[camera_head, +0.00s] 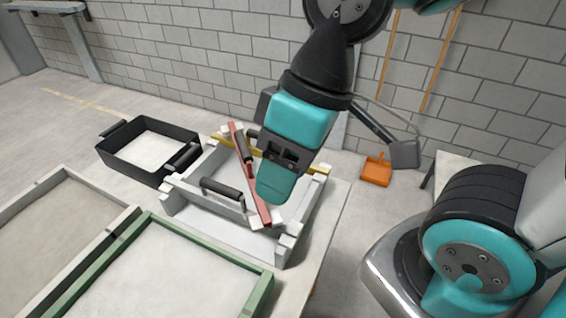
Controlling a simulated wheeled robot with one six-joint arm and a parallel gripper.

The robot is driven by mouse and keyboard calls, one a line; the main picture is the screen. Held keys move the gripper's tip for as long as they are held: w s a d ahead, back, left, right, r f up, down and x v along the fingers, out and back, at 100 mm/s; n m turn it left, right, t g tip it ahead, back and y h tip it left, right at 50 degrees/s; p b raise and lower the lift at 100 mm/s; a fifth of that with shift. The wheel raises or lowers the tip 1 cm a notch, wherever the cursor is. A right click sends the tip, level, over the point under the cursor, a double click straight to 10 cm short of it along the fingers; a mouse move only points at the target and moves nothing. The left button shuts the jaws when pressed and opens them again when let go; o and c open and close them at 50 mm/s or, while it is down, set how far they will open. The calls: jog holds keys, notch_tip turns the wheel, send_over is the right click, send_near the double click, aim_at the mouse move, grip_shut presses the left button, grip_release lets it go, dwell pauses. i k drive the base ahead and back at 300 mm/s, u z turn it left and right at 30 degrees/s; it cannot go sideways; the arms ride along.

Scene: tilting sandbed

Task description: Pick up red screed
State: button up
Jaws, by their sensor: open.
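The red screed (247,172) is a long, thin red bar with pale ends and a dark handle. It lies slantwise across a white rack (285,243), from the rack's back left towards its front right. My gripper (274,192) points down just above and to the right of the red screed, overlapping its lower half in the picture. It is open and I see nothing held in it. The gripper hides part of the rack behind it, and I cannot tell whether it touches the bar.
A grey screed with a dark handle (222,191) and an ochre bar (224,139) also lie on the rack. A black tray (118,162) stands behind left. A green-framed sandbed (103,255) is at front left. An orange dustpan (376,171) is by the wall.

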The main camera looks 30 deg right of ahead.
aim_at(265, 221)
jog(key=u, duration=0.05)
jog(key=k, duration=1.1)
jog(key=z, duration=0.7)
jog(key=i, duration=1.5)
jog(key=u, duration=0.65)
